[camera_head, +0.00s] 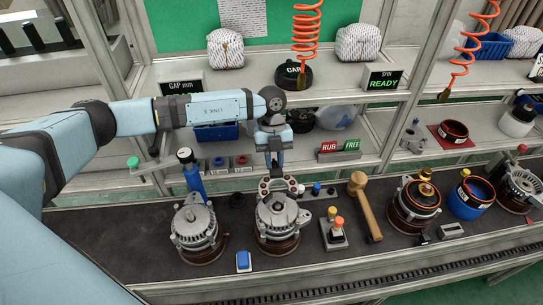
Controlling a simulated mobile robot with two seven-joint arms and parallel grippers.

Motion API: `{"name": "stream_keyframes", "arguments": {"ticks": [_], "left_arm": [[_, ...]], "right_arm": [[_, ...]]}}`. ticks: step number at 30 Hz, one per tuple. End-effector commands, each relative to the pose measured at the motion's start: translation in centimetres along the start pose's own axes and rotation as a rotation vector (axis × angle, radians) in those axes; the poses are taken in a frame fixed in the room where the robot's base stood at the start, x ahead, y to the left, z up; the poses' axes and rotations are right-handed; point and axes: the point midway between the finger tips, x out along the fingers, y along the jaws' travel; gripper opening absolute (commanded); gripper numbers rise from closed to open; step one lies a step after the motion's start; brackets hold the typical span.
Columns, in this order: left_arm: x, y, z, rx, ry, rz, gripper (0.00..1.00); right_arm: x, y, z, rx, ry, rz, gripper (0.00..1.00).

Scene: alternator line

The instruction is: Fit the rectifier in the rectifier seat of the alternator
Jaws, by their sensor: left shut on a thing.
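My left arm comes in from the left and bends down to my left gripper (274,166), which is shut on the rectifier (268,186). The rectifier is a small grey curved piece with round holes. It shows right at the far edge of the middle alternator (277,217), a grey ribbed housing standing on the dark bench. I cannot tell whether the rectifier touches the housing or is just above it. The rectifier seat is not clearly visible. A second grey alternator (195,228) stands to the left. My right gripper is not in view.
A wooden mallet (364,205) and a stand with orange and yellow knobs (334,232) are to the right. Copper-wound parts (415,200) stand farther right. A blue block (243,261) lies in front. A blue-handled tool (192,175) stands at the back left.

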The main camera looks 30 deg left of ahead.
Motion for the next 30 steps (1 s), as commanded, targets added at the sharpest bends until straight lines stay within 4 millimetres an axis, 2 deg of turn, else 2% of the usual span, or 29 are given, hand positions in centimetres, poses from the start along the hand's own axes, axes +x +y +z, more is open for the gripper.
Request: {"name": "stream_keyframes", "arguments": {"ticks": [11, 17, 30], "left_arm": [[-0.2, 0.0, 0.1, 0.0, 0.01, 0.0, 0.0], [0.9, 0.0, 0.5, 0.001, 0.011, 0.0, 0.0], [4.6, 0.0, 2.0, 0.001, 0.011, 0.0, 0.0]], "right_arm": [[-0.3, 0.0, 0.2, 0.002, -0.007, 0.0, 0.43], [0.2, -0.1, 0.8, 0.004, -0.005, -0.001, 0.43], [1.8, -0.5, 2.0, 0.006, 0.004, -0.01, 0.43]]}}
